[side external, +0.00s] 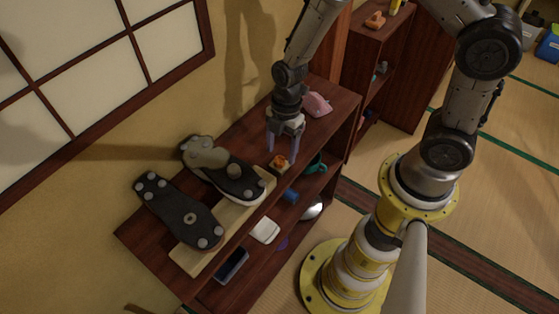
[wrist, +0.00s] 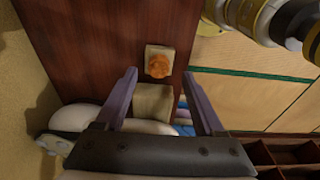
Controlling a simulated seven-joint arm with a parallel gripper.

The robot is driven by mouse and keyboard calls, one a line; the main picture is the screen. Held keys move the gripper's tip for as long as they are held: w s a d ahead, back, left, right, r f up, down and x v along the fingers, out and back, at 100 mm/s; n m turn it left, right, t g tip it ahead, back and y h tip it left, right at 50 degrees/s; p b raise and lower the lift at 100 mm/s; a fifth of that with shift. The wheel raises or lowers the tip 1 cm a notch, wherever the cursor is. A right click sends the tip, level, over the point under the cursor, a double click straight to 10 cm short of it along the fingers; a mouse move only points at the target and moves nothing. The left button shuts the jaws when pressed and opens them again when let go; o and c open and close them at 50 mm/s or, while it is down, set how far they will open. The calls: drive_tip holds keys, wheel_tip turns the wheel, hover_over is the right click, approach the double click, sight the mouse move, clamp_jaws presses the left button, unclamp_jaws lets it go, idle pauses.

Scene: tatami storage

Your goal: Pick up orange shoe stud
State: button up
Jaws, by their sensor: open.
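The orange shoe stud (side external: 280,159) sits on a small pale square block on the wooden shelf top, just past the end of a light board. In the wrist view the orange stud (wrist: 158,66) lies on its pale block (wrist: 151,50), ahead of the fingers and roughly centred between them. My gripper (side external: 281,156) is open and empty, pointing down over the shelf top beside the stud. In the wrist view my gripper (wrist: 160,75) has its two purple fingers apart, one on each side. Whether a finger touches the block cannot be told.
Two dark studded shoe soles (side external: 180,215) (side external: 228,172) lie on and beside the light board (side external: 222,238). A pink object (side external: 317,104) stands on the shelf top behind the gripper. The lower shelf holds a white item (side external: 264,231) and a teal item (side external: 316,164).

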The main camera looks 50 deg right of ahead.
sight(280, 163)
drive_tip(key=shift+w+a+f, duration=0.1)
drive_tip(key=shift+a+f, duration=0.05)
drive_tip(key=shift+f, duration=1.3)
drive_tip(key=shift+c, duration=0.3)
clamp_jaws()
